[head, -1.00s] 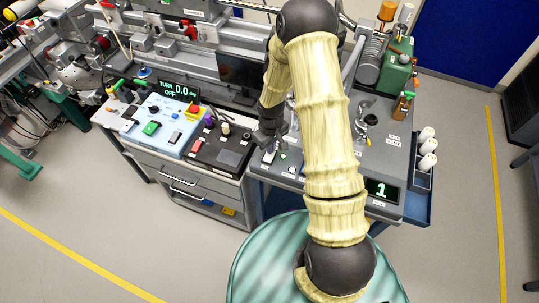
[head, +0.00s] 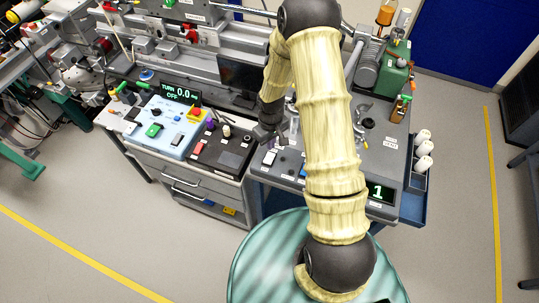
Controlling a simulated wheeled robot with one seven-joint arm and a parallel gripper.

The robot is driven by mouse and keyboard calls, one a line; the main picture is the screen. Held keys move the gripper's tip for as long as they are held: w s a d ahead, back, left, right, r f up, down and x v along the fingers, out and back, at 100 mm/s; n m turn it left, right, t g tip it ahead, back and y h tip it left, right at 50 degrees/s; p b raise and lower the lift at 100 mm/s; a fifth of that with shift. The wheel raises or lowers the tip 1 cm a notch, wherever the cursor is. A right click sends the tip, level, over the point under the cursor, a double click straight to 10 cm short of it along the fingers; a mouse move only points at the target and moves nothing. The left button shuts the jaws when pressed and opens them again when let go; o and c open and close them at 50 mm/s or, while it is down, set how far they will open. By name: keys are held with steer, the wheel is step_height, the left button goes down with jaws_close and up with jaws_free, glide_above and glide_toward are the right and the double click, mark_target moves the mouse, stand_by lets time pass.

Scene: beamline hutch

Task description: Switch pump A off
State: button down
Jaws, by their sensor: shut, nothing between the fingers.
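A small pale switch (head: 270,157) sits near the panel's left edge. Its label is too small to read, so I cannot tell whether it belongs to pump A or which way it is set. My gripper (head: 264,137) points down just behind this switch, apparently apart from it. It is shut and empty. My arm hides the middle of the panel. A green pump-like unit (head: 396,72) stands at the back right; its name is not readable.
Left of the panel are a dark box (head: 232,160) with small controls and a light blue console (head: 172,132) with a red emergency knob (head: 196,113). White cylinders (head: 424,150) stand in a blue side tray at the right.

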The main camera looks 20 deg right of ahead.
step_height(320, 180, up, 2)
steer(key=shift+r+p, duration=0.25)
steer(key=shift+p, duration=0.5)
step_height(320, 180, up, 10)
steer(key=m+t+b, duration=0.1)
steer(key=m+b, duration=0.1)
steer(key=b, duration=0.1)
glide_above(271, 155)
steer(key=s, duration=0.5)
steer(key=s+r+m+t+b, duration=0.1)
steer(key=s+r+m+b, duration=0.1)
steer(key=s+r, duration=0.4)
steer(key=s, duration=0.3)
steer(key=shift+s+r+m+t, duration=0.15)
steer(key=shift+s+m+t, duration=0.15)
steer(key=shift+m, duration=0.1)
steer(key=shift+w, duration=0.1)
steer(key=shift+w+d, duration=0.1)
